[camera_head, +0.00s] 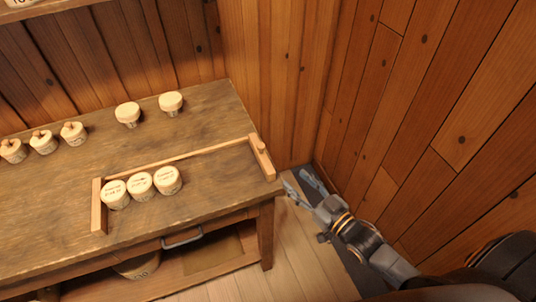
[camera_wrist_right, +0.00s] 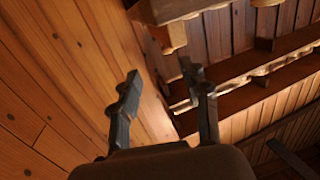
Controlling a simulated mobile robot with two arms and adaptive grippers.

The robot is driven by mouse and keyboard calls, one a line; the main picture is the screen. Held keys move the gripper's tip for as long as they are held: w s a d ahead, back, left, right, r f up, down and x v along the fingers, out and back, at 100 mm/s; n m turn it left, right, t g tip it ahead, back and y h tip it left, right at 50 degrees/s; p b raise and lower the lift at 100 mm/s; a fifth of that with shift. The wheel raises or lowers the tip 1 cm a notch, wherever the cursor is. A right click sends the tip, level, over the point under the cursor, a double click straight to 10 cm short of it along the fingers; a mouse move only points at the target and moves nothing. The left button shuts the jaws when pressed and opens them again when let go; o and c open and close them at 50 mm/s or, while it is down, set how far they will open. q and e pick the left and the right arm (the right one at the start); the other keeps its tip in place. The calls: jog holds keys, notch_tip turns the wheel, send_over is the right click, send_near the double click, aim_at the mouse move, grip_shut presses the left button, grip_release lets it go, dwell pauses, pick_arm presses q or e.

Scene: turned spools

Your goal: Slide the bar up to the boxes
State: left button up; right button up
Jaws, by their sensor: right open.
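The bar (camera_head: 262,160) is a short pale wooden piece with a small knob on top. It lies across the right end of a thin wooden rail (camera_head: 190,156) on the table. Three round cream boxes with dark lettering stand in a row at the rail's left end: a left box (camera_head: 115,195), a middle box (camera_head: 140,187) and a right box (camera_head: 168,180). A wide gap separates them from the bar. My right gripper (camera_head: 299,181) is open and empty, just right of the table's right edge and apart from the bar. Its two fingers stand apart in the right wrist view (camera_wrist_right: 160,85).
A fixed wooden end piece (camera_head: 98,208) stands left of the boxes. Several other round containers (camera_head: 128,115) stand at the table's back. A plank wall (camera_head: 430,110) rises close to my right arm.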

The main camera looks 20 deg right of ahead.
aim_at(264, 148)
jog(key=x, duration=0.4)
jog(key=r+p+x, duration=0.1)
jog(key=x, duration=0.3)
jog(key=r+p+x, duration=0.1)
jog(key=x, duration=0.3)
jog(key=shift+w+a+r, duration=0.2)
jog(key=shift+w+a, duration=0.05)
jog(key=shift+a, duration=0.15)
pick_arm(q)
jog(key=shift+s+d+r, duration=0.1)
jog(key=shift+d+r, duration=0.15)
jog(key=shift+r, duration=0.25)
jog(key=shift+d+r, duration=0.2)
jog(key=shift+r, duration=0.3)
pick_arm(e)
jog(key=shift+w+a+f, duration=0.1)
jog(key=shift+w+a, duration=0.15)
jog(key=shift+w, duration=0.4)
jog(key=shift+c, duration=0.4)
pick_arm(q)
jog(key=shift+a, duration=0.1)
pick_arm(e)
grip_shut()
